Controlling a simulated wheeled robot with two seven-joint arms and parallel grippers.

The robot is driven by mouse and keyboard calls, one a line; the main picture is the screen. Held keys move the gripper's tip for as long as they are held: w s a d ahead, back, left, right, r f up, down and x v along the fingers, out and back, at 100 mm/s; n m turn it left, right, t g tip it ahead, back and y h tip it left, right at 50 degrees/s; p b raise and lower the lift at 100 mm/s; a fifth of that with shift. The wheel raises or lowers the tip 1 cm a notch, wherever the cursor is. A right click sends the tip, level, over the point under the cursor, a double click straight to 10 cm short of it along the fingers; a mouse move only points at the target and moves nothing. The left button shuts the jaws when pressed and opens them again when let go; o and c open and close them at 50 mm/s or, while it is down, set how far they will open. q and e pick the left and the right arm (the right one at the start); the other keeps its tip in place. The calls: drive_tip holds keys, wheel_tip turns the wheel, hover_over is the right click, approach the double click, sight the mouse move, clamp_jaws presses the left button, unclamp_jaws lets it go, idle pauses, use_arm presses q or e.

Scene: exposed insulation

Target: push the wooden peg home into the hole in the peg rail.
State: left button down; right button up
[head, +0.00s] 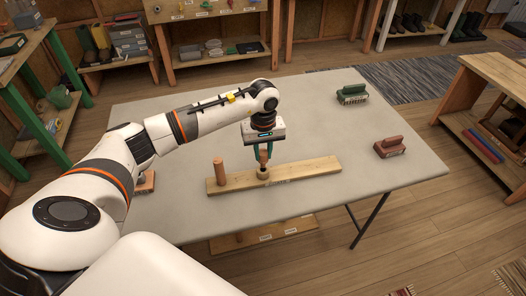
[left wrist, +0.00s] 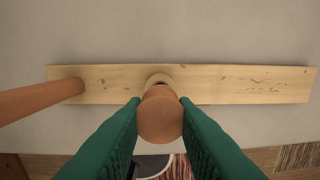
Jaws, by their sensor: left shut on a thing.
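The peg rail (head: 310,167) is a pale wooden board lying on the grey table. One orange-brown peg (head: 219,172) stands upright near its left end; it also shows at the left of the left wrist view (left wrist: 40,100). My left gripper (head: 263,152) points down over the middle of the rail. Its green fingers (left wrist: 160,118) are shut on the wooden peg (left wrist: 160,113), seen end-on in the left wrist view. The held peg's lower end is at a pale round collar (head: 263,173) on the rail. How deep it sits is hidden. My right gripper is not in view.
A green-topped brush (head: 351,94) and a reddish brush (head: 389,147) lie on the right of the grey table (head: 310,110). A small orange-brown object (head: 146,182) is partly hidden by my left arm. The tabletop around the rail is mostly clear.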

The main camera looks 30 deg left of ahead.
sight(263, 160)
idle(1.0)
use_arm(q)
drive_tip(key=shift+f+b, duration=2)
drive_tip(key=shift+b, duration=0.1)
drive_tip(key=c, duration=1.1)
unclamp_jaws()
wheel_tip(263, 160, up, 12)
drive_tip(key=shift+b, duration=0.4)
